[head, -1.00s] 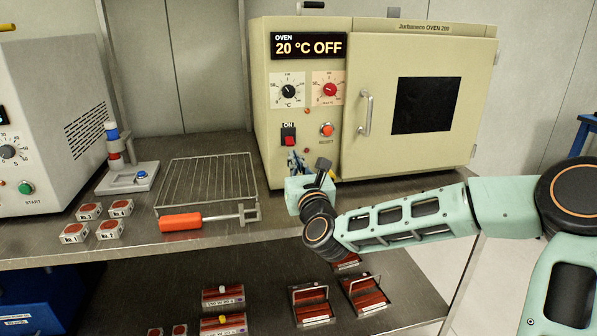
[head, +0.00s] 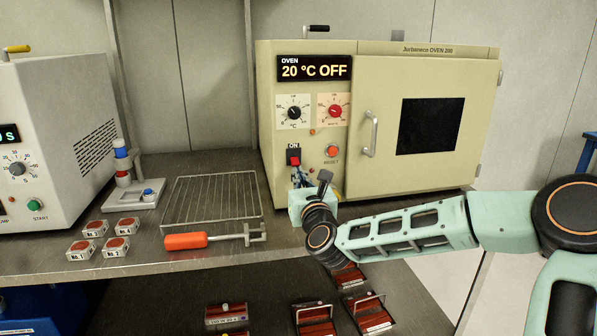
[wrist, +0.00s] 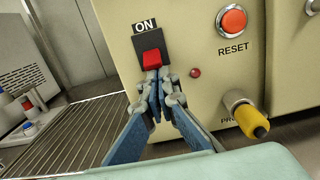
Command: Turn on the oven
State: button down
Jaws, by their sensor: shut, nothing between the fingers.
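The cream oven (head: 400,185) stands on the bench, and its display (head: 314,68) reads 20 °C OFF. Its red power switch (head: 293,157) sits under an ON label on the left of the front; the switch also shows in the wrist view (wrist: 152,60). My gripper (head: 300,178) is shut and empty, with its fingertips just below the switch. In the wrist view my gripper (wrist: 158,80) has its tips at the switch's lower edge; I cannot tell whether they touch it. The oven door (head: 415,130) is closed.
A red RESET button (wrist: 231,21) and a yellow-tipped knob (wrist: 251,120) are right of the fingers. A wire rack (head: 212,200) and an orange-handled tool (head: 200,241) lie on the bench, left of my gripper. Several small labelled blocks (head: 117,246) lie further left.

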aim_at(298, 165)
jog(key=shift+r+p, duration=0.3)
jog(key=shift+p, duration=0.75)
jog(key=r+g+p, duration=0.1)
jog(key=p, duration=0.3)
jog(key=r+g+p, duration=0.1)
jog(key=p, duration=0.2)
jog(key=shift+s+g+h+p, duration=0.3)
jog(key=shift+h+p, duration=0.05)
jog(key=shift+h, duration=0.05)
jog(key=r+g+h+p, duration=0.1)
jog(key=g+p, duration=0.2)
jog(key=p, duration=0.7)
jog(key=shift+s+d+r, duration=0.1)
jog(key=shift+r, duration=0.1)
jog(key=g+p, duration=0.1)
jog(key=p, duration=0.4)
jog(key=shift+r+g, duration=0.35)
jog(key=shift+g, duration=0.05)
jog(key=shift+f+b, duration=0.4)
jog(key=shift+f, duration=0.1)
jog(key=shift+r, duration=0.1)
